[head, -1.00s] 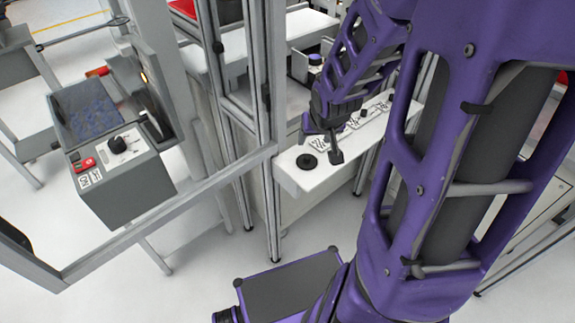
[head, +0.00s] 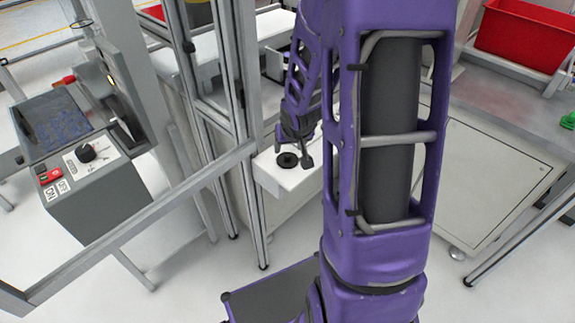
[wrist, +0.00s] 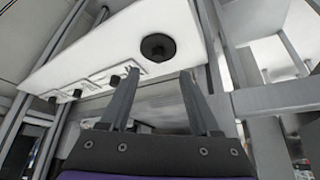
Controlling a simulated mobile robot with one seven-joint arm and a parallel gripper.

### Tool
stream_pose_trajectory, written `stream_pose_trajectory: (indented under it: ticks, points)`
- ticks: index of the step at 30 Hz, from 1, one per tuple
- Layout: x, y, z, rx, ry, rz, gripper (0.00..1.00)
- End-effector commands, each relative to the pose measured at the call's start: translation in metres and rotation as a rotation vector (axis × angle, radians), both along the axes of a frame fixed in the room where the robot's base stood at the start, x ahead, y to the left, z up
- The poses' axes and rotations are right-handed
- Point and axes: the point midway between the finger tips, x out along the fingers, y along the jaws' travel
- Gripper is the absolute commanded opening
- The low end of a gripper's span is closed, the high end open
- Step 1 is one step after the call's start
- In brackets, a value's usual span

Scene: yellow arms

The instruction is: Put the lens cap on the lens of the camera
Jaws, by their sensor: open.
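A flat black round disc, which looks like the lens cap, lies near the end of a narrow white shelf; it shows in the head view (head: 287,160) and in the wrist view (wrist: 158,47). My gripper (head: 294,147) is over the shelf, close to the disc in the head view. In the wrist view my gripper (wrist: 158,76) has its two fingers spread with nothing between them, and the disc appears beyond the tips, apart from them. I cannot make out a camera or its lens with certainty; my arm hides much of the shelf in the head view.
The white shelf (wrist: 120,38) also carries several plates with small black knobs (wrist: 114,80). Metal frame posts (head: 250,200) stand left of my arm. A grey machine with a dial (head: 86,153) is at left, a red bin (head: 522,32) at upper right.

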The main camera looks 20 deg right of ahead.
Motion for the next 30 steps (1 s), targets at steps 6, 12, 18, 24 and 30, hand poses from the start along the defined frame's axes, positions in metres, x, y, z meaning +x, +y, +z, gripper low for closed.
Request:
stream_pose_trajectory:
  ticks: [6,12,18,24,30]
  points:
    - [0.01,-0.002,-0.018,0.0,0.0,0.0,0.63]
    - [0.02,-0.007,-0.039,0.001,0.001,0.001,0.63]
    - [0.033,-0.012,-0.06,0.0,0.0,0.001,0.63]
    - [0.035,-0.013,-0.062,0.0,-0.002,0.0,0.63]
    - [0.035,-0.013,-0.062,0.0,-0.001,0.0,0.45]
